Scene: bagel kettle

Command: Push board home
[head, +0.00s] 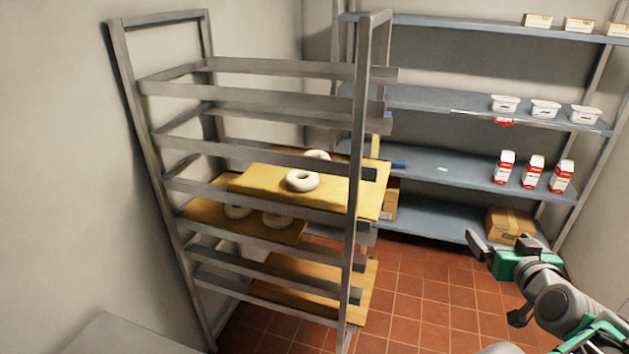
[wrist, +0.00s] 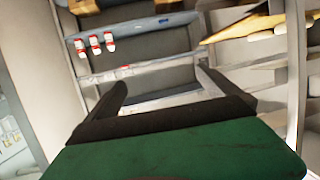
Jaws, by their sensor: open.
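A yellow board (head: 335,195) lies on a middle level of the metal rack (head: 359,110), with two pale bagels (head: 302,180) on it. Its right end sticks out past the rack's right front post. The board edge seen at the upper right of the wrist view (wrist: 245,27) may be the same one. A second yellow board (head: 200,211) with bagels (head: 277,220) sits one level lower, farther left. A third board (head: 330,284) lies near the bottom. My gripper (head: 502,238) is open and empty, right of the rack and apart from every board.
A blue-grey shelf unit (head: 440,160) stands behind, with white tubs (head: 545,109), red-and-white cartons (head: 532,172) and a cardboard box (head: 507,224). Tiled floor (head: 420,290) is clear between the rack and my arm. A grey surface (head: 120,338) is at the lower left.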

